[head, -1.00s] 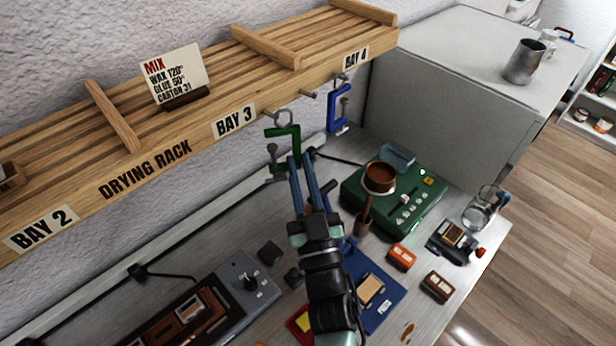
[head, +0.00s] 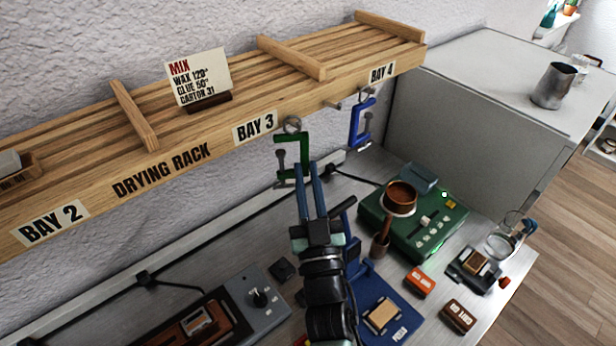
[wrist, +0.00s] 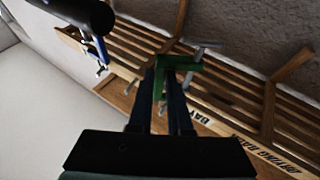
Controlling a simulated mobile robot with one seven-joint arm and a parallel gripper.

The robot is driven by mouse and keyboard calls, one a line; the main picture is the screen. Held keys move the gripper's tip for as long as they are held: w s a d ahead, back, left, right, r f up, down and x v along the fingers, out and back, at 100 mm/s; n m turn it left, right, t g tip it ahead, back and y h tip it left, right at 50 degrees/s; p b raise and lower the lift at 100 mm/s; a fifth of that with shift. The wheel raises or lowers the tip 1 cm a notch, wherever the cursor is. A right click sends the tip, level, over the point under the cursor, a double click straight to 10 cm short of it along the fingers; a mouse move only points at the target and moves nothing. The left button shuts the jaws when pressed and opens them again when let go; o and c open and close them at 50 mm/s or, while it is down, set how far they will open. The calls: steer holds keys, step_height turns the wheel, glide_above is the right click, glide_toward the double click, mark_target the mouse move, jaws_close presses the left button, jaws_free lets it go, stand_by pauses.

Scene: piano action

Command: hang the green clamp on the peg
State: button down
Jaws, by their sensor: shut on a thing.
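The green clamp (head: 303,152) is upright below the front edge of the drying rack near the BAY 3 label, with a ring (head: 292,125) at its top. My gripper (head: 306,168) is shut on the clamp's lower part from below. The ring overlaps a peg position at the rack edge; I cannot tell whether the peg passes through it. A bare peg (head: 333,104) sticks out to its right. In the wrist view the green clamp (wrist: 177,64) is at my fingertips (wrist: 166,78), and its ring is not clear.
A blue clamp (head: 356,124) hangs to the right, under BAY 4. The wooden drying rack (head: 160,172) runs along the wall. Below are a green device (head: 425,232) with a brown pot (head: 400,194), and a grey control box (head: 258,297). A large grey cabinet (head: 450,105) stands at the right.

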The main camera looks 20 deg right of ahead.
steer(key=shift+r, duration=0.1)
steer(key=c, duration=0.8)
jaws_free()
steer(key=shift+o, duration=0.2)
steer(key=shift+s, duration=0.1)
steer(key=shift+s+a+f, duration=0.1)
steer(key=shift+s+f, duration=0.2)
steer(key=shift+f, duration=0.05)
steer(key=b+v, duration=0.5)
steer(key=v, duration=0.7)
steer(key=shift+r, duration=0.1)
